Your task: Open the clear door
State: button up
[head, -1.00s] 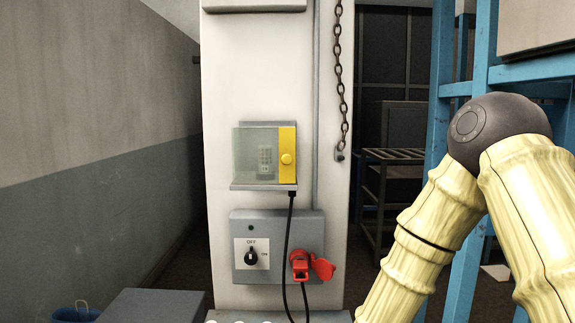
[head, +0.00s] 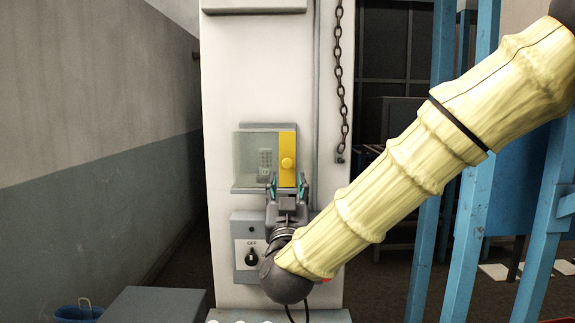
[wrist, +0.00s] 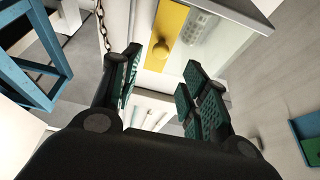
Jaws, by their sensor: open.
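The clear door (head: 252,158) is a see-through panel on a small box fixed to the white column, and it looks shut. A grey handset shows dimly behind the panel. My gripper (head: 287,182) is in front of the column at the box's lower right, fingers pointing up, just below the knob. In the wrist view, the open, empty fingers (wrist: 160,78) point towards the yellow strip and knob (wrist: 162,52), with a visible gap. The clear panel (wrist: 200,50) lies right of the strip there.
A grey switch box (head: 246,225) with a black rotary knob is below, partly hidden by my arm. A chain (head: 338,80) hangs right of the door. Blue racking (head: 440,200) stands at the right, a grey wall (head: 90,150) at the left.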

aim_at(287, 165)
jog(key=p+x, duration=0.2)
jog(key=x, duration=0.6)
jog(key=shift+f+p, duration=0.1)
jog(key=shift+p, duration=0.25)
grip_shut()
